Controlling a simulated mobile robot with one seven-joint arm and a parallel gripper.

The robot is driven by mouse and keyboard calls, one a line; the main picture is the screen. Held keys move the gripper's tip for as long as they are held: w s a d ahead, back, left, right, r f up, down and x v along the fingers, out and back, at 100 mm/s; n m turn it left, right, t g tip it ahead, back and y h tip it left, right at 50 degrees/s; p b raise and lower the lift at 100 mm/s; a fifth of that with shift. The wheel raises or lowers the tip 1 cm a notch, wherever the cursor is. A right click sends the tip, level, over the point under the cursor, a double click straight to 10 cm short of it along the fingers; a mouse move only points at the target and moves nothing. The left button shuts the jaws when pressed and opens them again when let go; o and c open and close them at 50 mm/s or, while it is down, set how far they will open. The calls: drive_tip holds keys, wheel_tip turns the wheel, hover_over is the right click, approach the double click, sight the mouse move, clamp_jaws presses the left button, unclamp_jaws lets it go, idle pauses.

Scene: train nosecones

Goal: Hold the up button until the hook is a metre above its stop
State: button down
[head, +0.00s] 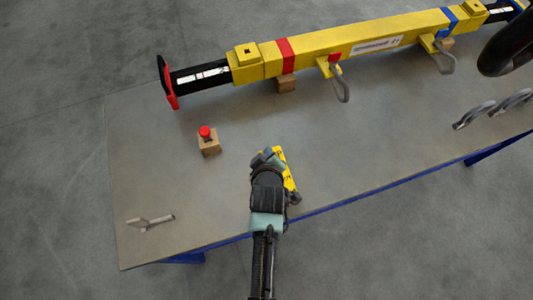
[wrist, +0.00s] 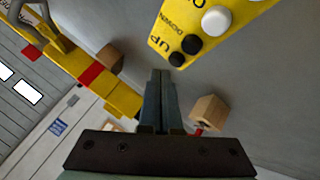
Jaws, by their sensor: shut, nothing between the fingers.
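The yellow control pendant (head: 287,170) lies on the grey table beside my gripper, partly hidden by it in the head view. In the wrist view the pendant (wrist: 238,12) shows the words UP and DOWN. The black up button (wrist: 177,59) is nearest its end, with the black down button (wrist: 191,45) beside it and a white button (wrist: 216,19) beyond. My gripper (head: 268,155) is shut and empty. In the wrist view its fingertips (wrist: 160,74) are just beside the up button; I cannot tell whether they touch it.
A yellow beam (head: 390,34) with hanging grey hooks (head: 342,92) rests on wooden blocks along the table's back. A red button on a wooden block (head: 209,146) stands left of my gripper. Shackles (head: 475,114) lie at right, a metal tool (head: 150,221) at left. The table (head: 160,185) is otherwise mostly bare.

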drive_tip(key=shift+f, duration=0.1)
drive_tip(key=shift+f+b, duration=0.3)
